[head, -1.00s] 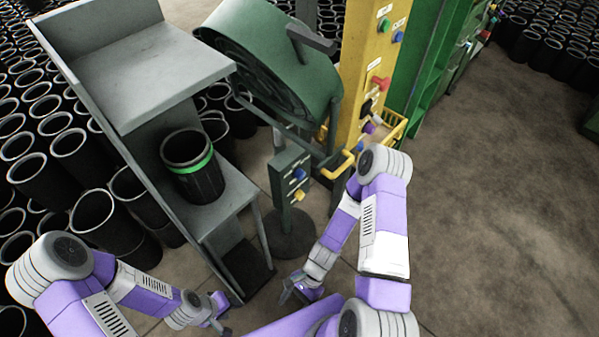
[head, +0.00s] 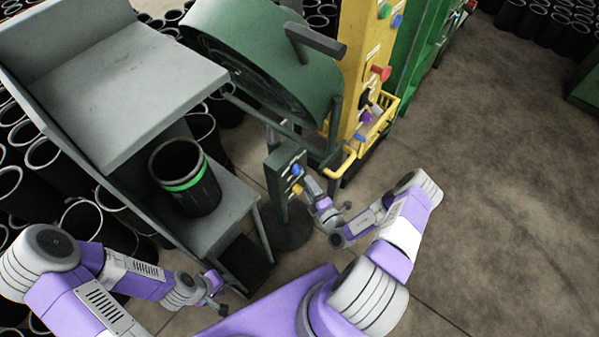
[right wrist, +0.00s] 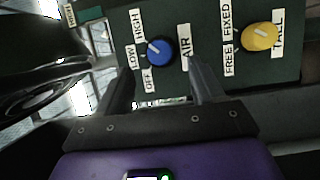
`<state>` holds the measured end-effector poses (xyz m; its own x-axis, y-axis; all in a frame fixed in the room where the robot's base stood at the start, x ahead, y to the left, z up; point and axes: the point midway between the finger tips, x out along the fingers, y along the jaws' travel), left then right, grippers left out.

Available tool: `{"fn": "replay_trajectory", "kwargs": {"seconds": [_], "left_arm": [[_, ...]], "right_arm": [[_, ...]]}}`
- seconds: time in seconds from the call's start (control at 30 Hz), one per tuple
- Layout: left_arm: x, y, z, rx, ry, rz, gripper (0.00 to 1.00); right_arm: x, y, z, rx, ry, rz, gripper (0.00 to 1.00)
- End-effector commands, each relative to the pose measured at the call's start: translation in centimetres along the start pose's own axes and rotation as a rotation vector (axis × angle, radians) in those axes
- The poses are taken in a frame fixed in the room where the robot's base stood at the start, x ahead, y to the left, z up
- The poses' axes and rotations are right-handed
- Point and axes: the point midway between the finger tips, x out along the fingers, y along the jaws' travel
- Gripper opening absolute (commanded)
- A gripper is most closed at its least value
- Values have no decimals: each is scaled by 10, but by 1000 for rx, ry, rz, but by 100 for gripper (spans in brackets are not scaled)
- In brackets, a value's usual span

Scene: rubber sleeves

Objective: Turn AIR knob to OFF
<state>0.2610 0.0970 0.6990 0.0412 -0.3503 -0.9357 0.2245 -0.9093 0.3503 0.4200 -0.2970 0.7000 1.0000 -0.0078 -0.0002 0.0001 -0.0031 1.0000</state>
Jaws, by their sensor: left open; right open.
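The blue AIR knob (right wrist: 160,52) is on a dark green panel (right wrist: 200,18) in the right wrist view, with OFF, LOW and HIGH labels on its left. Its white mark is on the upper-left side, toward LOW and HIGH; the exact setting is hard to tell. My right gripper (right wrist: 162,78) is open, its fingers pointing at the panel with the knob between and slightly beyond the tips; no contact is clear. In the head view the blue knob (head: 296,170) is beside my right gripper (head: 308,184). My left gripper (head: 217,299) is open and empty at lower left.
A yellow TALL knob (right wrist: 260,37) with FREE and FIXED labels is right of the blue knob. A grey bench (head: 231,196) holds a black sleeve with a green band (head: 190,186). A yellow post (head: 359,55) and basket (head: 381,112) stand behind. Floor at right is clear.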

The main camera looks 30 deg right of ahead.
Motion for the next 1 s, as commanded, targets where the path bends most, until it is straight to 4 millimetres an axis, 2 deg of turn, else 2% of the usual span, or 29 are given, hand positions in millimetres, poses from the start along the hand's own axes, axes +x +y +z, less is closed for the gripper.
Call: {"fn": "replay_trajectory", "kwargs": {"seconds": [0.2, 0.4, 0.73, 0.77, 1.0], "left_arm": [[6, -2, 0, 0, 0, 0, 43], [9, -3, 0, 0, 0, 0, 43], [9, -3, 0, 0, 0, 0, 43], [9, -3, 0, 0, 0, 0, 43], [9, -3, 0, 0, 0, 0, 43]], "right_arm": [[36, 0, -2, -4, 7, 4, 67], [59, 0, -2, -3, 7, 3, 67], [64, 1, -2, -3, 8, 1, 67], [64, 1, -2, -3, 8, 1, 66], [64, 1, -2, -4, 8, 2, 29]]}}
